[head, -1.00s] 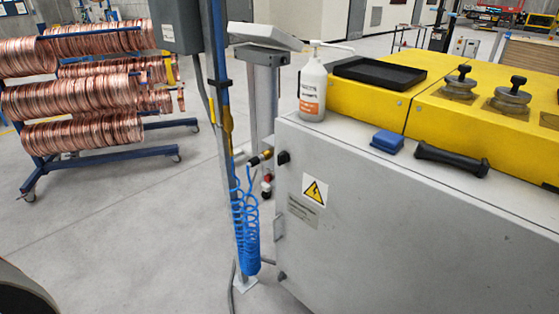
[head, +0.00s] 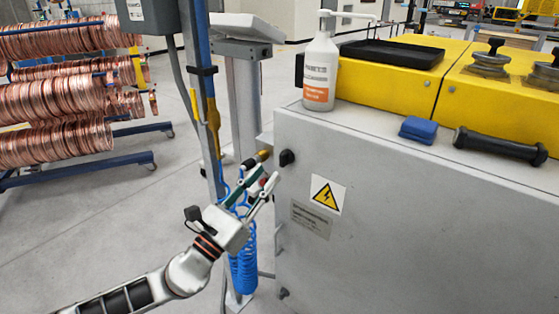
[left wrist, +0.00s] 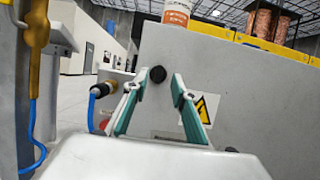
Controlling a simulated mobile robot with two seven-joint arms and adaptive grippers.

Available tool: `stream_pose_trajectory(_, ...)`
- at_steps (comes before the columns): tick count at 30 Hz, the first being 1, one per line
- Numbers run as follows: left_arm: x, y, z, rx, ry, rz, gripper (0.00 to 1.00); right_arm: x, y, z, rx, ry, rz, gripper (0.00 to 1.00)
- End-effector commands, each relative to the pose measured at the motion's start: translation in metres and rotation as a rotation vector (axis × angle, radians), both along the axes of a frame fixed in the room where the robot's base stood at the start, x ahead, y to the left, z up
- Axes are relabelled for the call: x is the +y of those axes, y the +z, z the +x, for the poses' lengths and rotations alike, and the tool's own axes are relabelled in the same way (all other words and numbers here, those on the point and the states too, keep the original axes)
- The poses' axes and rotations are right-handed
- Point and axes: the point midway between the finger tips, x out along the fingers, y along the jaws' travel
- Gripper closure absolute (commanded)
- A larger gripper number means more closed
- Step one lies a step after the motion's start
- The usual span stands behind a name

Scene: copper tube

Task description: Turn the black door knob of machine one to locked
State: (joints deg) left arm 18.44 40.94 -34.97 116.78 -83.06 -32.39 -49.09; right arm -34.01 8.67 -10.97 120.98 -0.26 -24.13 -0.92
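The black door knob (head: 287,158) sits at the upper left of the grey machine door (head: 400,220) in the head view. It also shows in the left wrist view (left wrist: 158,74), between and beyond my fingertips. My left gripper (head: 266,180) is open and empty, just left of and below the knob. In the left wrist view its two fingers (left wrist: 155,88) stand apart, with the knob in the gap between their tips. I see no contact with the knob. A second black knob (head: 284,293) is low on the door. My right gripper is in neither view.
A blue coiled hose (head: 243,255) and a post (head: 205,100) stand left of the machine, close to my left gripper. A white bottle (head: 320,75), a blue block (head: 418,130) and a black handle (head: 500,144) are on the machine top. Copper coils (head: 55,105) hang at left.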

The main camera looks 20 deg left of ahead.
Motion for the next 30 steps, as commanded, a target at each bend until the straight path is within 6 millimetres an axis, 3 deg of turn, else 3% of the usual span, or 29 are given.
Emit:
stream_pose_trajectory(5, -0.009, 0.017, 0.025, -0.006, 0.0, -0.006, 0.74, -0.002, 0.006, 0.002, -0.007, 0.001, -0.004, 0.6)
stream_pose_trajectory(12, -0.019, 0.026, 0.051, -0.001, -0.001, -0.007, 0.74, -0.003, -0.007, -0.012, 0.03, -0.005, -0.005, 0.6)
stream_pose_trajectory(24, -0.021, 0.026, 0.057, 0.004, -0.002, -0.007, 0.74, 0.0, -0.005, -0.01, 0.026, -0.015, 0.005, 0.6)
stream_pose_trajectory(27, -0.021, 0.026, 0.057, 0.004, -0.002, -0.007, 1.0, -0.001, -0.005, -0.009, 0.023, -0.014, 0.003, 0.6)
stream_pose_trajectory(30, -0.021, 0.026, 0.057, 0.004, -0.002, -0.007, 1.0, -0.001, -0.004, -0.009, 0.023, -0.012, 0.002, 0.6)
